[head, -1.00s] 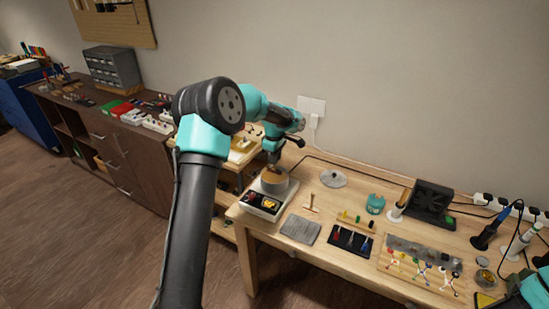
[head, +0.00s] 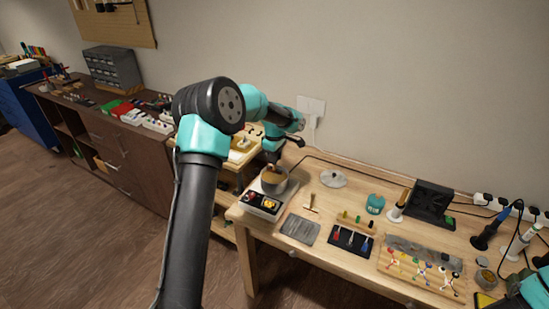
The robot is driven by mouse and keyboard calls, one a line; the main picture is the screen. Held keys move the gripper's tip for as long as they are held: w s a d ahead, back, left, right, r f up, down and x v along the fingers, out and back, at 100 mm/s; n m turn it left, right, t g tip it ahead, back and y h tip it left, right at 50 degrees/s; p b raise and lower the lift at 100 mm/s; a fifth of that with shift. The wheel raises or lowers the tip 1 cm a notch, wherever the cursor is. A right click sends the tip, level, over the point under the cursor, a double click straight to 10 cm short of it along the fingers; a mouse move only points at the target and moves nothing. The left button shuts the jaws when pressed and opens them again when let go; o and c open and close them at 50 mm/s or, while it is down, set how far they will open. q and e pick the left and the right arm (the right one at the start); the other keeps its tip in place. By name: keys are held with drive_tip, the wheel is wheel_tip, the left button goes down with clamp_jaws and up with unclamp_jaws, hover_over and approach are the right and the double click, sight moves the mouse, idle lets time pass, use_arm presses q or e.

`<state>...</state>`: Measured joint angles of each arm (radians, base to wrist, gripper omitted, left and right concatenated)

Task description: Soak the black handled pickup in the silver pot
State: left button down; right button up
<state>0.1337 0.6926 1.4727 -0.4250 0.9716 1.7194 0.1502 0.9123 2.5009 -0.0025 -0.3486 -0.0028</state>
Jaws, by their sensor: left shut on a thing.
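The silver pot (head: 281,187) stands on a white heating base at the left end of the workbench, with a tan-brown content visible inside its rim. My left gripper (head: 271,160) points down at the pot's opening, directly over it. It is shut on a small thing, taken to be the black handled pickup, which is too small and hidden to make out. I cannot tell how deep the pickup sits in the pot. My right arm shows only as a teal part at the lower right edge; its gripper is out of view.
A round silver lid (head: 333,178) lies right of the pot. A wooden brush-like tool (head: 311,203), a grey pad (head: 300,229) and a black tool tray (head: 350,240) lie in front. A rack with coloured-handled items (head: 421,268) stands to the right.

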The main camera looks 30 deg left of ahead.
use_arm(q)
drive_tip(key=shift+r, duration=0.15)
drive_tip(key=shift+r, duration=1.9)
